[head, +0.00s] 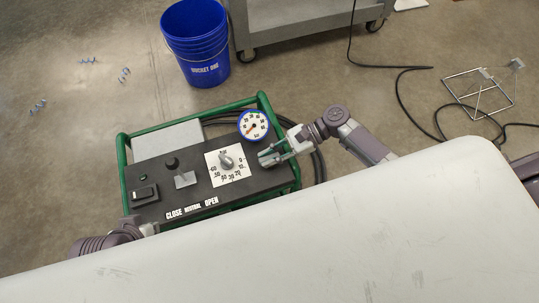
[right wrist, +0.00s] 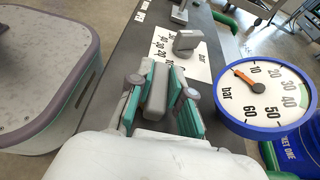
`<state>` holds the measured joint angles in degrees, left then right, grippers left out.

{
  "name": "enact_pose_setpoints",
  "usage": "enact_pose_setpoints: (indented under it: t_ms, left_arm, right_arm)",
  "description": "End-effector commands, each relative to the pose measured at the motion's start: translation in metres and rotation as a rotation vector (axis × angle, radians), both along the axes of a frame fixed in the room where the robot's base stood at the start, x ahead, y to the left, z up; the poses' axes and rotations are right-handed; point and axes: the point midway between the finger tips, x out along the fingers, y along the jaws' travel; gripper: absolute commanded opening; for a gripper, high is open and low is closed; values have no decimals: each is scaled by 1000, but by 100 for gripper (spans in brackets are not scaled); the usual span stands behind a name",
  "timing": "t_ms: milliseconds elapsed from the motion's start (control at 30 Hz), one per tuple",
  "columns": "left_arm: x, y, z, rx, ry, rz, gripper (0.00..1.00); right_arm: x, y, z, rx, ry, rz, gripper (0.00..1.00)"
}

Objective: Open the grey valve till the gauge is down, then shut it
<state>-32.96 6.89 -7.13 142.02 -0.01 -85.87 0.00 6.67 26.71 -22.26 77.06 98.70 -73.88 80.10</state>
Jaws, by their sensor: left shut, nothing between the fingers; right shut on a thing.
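The panel (head: 200,200) of the green-framed cart carries the controls. My right gripper (head: 268,155) reaches in over the panel's right end. In the right wrist view its teal-padded fingers (right wrist: 158,98) are shut on the grey valve (right wrist: 155,92), a bar-shaped handle. The fingers hide its lower part. The blue-rimmed gauge (head: 253,125) stands behind; it also shows in the right wrist view (right wrist: 265,105), its orange needle a little below the 10 mark. My left gripper (head: 149,228) is at the panel's front left, shut and partly hidden.
A grey knob (head: 227,160) sits on a white numbered dial. A lever (head: 184,179) stands near the CLOSE, NEUTRAL, OPEN label (head: 192,209). A blue bucket (head: 197,45) and a grey trolley (head: 300,20) are behind. A wire stand (head: 480,93) and black cable lie right.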

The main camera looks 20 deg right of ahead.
Motion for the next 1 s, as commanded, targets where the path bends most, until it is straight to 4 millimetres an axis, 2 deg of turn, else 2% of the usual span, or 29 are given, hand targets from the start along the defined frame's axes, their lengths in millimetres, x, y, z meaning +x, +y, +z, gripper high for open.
enact_pose_setpoints:
  t_ms: [467, 500, 600, 867, 1000]
  left_arm:
    - [2, -1, 0, -3, -7, -1, 0]
    - [2, -1, 0, -3, -7, -1, 0]
    - [2, -1, 0, -3, -6, -1, 0]
    - [2, -2, 0, -3, -3, -1, 0]
    - [2, -2, 0, -3, -3, -1, 0]
  right_arm:
    - [-1, 1, -1, -1, -1, 14, 0]
    - [-1, 1, -1, -1, 0, 14, 25]
    - [-1, 1, -1, -1, 0, 14, 42]
    - [0, 0, 0, -1, 0, 12, 44]
    - [0, -6, 2, -2, 0, 11, 44]
